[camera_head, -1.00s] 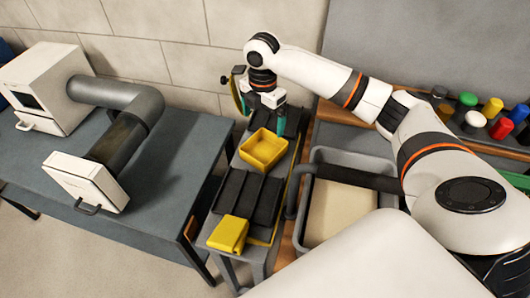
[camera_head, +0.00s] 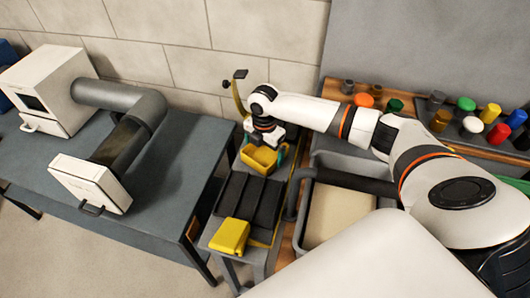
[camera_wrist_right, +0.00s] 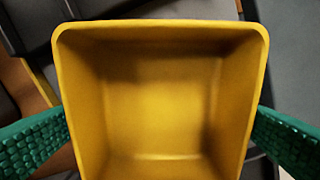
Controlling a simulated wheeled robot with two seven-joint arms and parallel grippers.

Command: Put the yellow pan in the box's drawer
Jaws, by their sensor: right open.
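The yellow pan (camera_head: 258,161), an open square tray, sits at the far end of the dark grooved rack in the head view. Its empty inside fills the middle of the right wrist view (camera_wrist_right: 160,95). My right gripper (camera_head: 264,148) is over the pan and open. Its green fingers are on either side of the pan in the wrist view, and I cannot tell whether they touch it. A white box (camera_head: 55,85) with a dark window and a handled drawer front (camera_head: 42,127) low down stands on the table at left. My left gripper is not visible.
A grey duct (camera_head: 125,115) joins the box to a white handled unit (camera_head: 92,183). A yellow block (camera_head: 230,236) lies at the rack's near end. A grey bin (camera_head: 304,222) and several coloured pegs are at right. The blue-grey table (camera_head: 165,205) has bare room.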

